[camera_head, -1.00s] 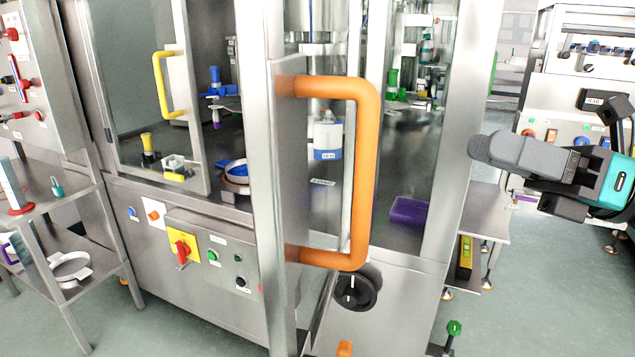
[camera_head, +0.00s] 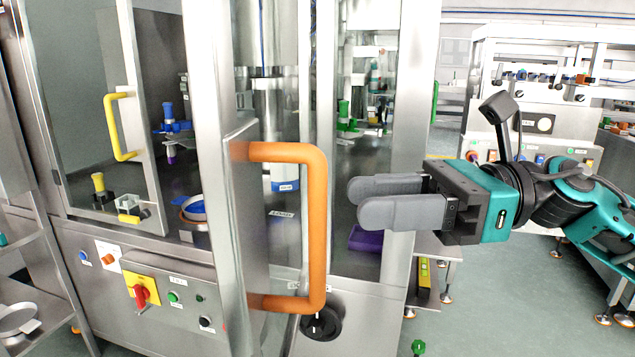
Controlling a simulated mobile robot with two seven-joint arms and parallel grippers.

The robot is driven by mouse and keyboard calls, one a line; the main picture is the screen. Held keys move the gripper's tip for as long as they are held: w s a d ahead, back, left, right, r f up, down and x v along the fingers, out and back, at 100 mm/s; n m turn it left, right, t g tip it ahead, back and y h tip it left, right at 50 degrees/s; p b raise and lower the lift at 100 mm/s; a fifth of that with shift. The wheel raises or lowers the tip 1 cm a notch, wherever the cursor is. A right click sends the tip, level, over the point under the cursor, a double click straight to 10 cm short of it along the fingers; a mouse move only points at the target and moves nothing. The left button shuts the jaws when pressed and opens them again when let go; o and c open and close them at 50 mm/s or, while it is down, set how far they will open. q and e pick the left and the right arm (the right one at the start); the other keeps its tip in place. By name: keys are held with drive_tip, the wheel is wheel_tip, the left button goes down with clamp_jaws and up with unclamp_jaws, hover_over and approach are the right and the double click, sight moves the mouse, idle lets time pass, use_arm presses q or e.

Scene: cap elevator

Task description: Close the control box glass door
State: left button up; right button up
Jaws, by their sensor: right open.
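A steel-framed glass door (camera_head: 225,200) with a large orange handle (camera_head: 317,225) stands swung out toward me in the middle of the head view. A second glass door with a yellow handle (camera_head: 118,128) is at the left of the same cabinet. My right gripper (camera_head: 357,203) comes in from the right. Its two grey fingers are apart with nothing between them, and they point left toward the orange handle, a short gap to its right in the picture. Whether it is level with the handle in depth is hard to tell. My left gripper is not visible.
Below the doors is a control panel with a red and yellow switch (camera_head: 142,291) and several buttons. A purple block (camera_head: 364,240) lies inside the cabinet behind my fingers. A rack with buttons (camera_head: 545,110) stands at the back right. Grey floor (camera_head: 500,310) is open at the lower right.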

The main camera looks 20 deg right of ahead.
drive_tip(key=shift+p+x, duration=1.6)
drive_tip(key=shift+x, duration=1.55)
clamp_jaws()
